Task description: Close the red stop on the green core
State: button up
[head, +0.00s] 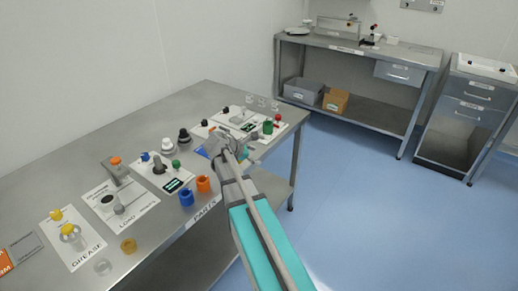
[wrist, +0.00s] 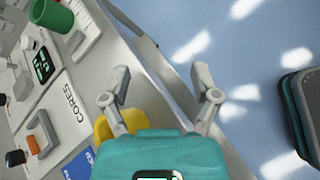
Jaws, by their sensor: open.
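The green core (head: 268,127) is a green cylinder standing on a white plate near the table's far right corner. It also shows at the top left of the wrist view (wrist: 50,14). A small red knob, which seems to be the red stop (head: 278,118), stands right beside the core in the head view. I cannot make it out in the wrist view, nor tell its exact position against the core. My gripper (head: 238,150) is open and empty, in front of the core and nearer the head camera. In the wrist view its fingers (wrist: 160,82) are spread over the table's edge and floor.
A plate marked CORES (wrist: 70,98) with a display lies left of my gripper. A yellow thing (wrist: 120,122) shows below the left finger. Blue and orange cups (head: 203,184) and several knobs crowd the table (head: 160,248). The blue floor (head: 370,220) to the right is clear.

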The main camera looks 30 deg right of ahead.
jog(key=s+a+f+m+y, duration=0.2)
jog(key=s+a+m+y, duration=0.1)
jog(key=a, duration=0.5)
jog(key=s+a+f+m+y, duration=0.3)
jog(key=s+a+m, duration=0.3)
jog(key=a, duration=0.3)
jog(key=s+a+f+m+y, duration=0.2)
jog(key=s+a+m+y, duration=0.2)
jog(key=a, duration=0.5)
jog(key=shift+s+f+m+y, duration=0.2)
jog(key=shift+s+m+y, duration=0.15)
jog(key=shift+s, duration=0.4)
jog(key=shift+a, duration=0.1)
